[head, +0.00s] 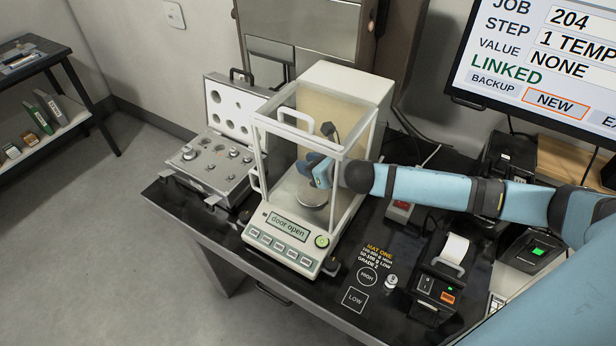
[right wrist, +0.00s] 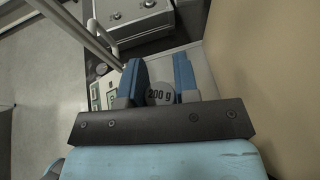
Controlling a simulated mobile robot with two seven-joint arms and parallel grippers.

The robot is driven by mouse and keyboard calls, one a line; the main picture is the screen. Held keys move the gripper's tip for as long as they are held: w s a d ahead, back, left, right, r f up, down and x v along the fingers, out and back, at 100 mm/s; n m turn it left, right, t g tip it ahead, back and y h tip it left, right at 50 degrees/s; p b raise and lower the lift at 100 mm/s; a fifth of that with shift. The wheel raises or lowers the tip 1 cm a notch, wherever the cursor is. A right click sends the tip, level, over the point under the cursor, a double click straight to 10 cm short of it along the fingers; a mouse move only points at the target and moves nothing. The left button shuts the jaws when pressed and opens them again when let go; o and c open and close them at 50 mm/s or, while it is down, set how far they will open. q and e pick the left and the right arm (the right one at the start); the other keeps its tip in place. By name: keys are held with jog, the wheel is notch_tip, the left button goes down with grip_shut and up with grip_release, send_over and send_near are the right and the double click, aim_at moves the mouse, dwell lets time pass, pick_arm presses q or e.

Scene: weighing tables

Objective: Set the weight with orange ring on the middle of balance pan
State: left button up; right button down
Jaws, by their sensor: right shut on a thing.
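My right gripper (head: 318,172) is inside the glass chamber of the balance (head: 291,225), reaching in from the right. In the right wrist view, its blue fingers (right wrist: 159,66) are shut on a grey weight (right wrist: 160,93) marked "200 g". No orange ring shows on the visible face of that weight, and the head view does not show it clearly. The round metal balance pan (head: 312,198) lies just below the gripper. I cannot tell whether the weight touches the pan. My left gripper is not in view.
The balance display reads "door open". An open weight case (head: 215,165) with several weights stands left of the balance. A small metal weight (head: 391,282) stands on the black mat, beside a printer (head: 447,262). The chamber's white frame and glass walls surround my gripper closely.

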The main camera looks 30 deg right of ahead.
notch_tip(320, 180, down, 5)
jog(key=shift+s+f, duration=0.1)
jog(key=shift+s, duration=0.05)
jog(key=shift+f, duration=0.2)
jog(key=shift+w+f, duration=0.15)
jog(key=shift+w, duration=0.05)
jog(key=shift+f, duration=0.15)
jog(key=c, duration=0.9)
grip_release()
jog(key=shift+o, duration=0.2)
